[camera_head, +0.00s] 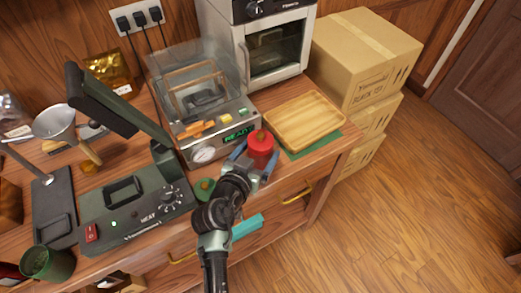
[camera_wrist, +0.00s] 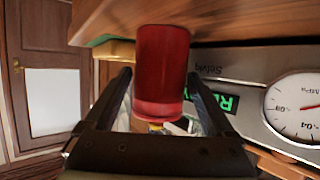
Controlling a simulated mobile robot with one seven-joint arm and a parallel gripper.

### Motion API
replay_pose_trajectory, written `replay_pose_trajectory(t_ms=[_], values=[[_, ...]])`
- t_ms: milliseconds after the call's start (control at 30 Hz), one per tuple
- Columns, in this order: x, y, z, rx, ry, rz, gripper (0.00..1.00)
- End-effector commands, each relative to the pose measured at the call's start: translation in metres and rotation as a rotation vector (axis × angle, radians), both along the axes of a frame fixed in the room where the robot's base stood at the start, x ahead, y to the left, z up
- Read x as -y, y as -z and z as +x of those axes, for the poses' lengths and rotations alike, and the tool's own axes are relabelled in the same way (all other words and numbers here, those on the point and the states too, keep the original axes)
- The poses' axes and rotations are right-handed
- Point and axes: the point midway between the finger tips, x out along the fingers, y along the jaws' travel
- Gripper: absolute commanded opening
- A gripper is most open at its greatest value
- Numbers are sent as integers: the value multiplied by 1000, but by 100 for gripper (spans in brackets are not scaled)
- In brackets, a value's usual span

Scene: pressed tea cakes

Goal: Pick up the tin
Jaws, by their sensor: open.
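A red tin (camera_head: 260,146) with a rounded top stands on the wooden counter, in front of the machine with a green display. It also shows in the wrist view (camera_wrist: 162,65), upside down in that picture and in the middle. My gripper (camera_head: 254,160) is at the tin with its jaws open. In the wrist view my gripper (camera_wrist: 157,85) has one finger on each side of the tin, with a visible gap at each side. The tin is not gripped. My gripper hides part of the tin's lower body in the head view.
A wooden tray (camera_head: 305,122) lies right of the tin on a green mat (camera_head: 318,147). The display machine (camera_head: 215,135) with its gauge stands close behind and left. A black heat press (camera_head: 135,210) is farther left. Cardboard boxes (camera_head: 365,60) are stacked at right.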

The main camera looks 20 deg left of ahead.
Motion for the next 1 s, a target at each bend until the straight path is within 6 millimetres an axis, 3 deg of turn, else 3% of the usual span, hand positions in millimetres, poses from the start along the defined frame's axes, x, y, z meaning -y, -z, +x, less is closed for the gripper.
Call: replay_pose_trajectory(t_ms=[133, 400, 833, 1000], values=[[0, 5, 11, 0, 1, 1, 89], [0, 6, 13, 0, 0, 1, 89], [0, 6, 12, -1, -1, 0, 13], [0, 5, 13, 1, -1, 1, 12]])
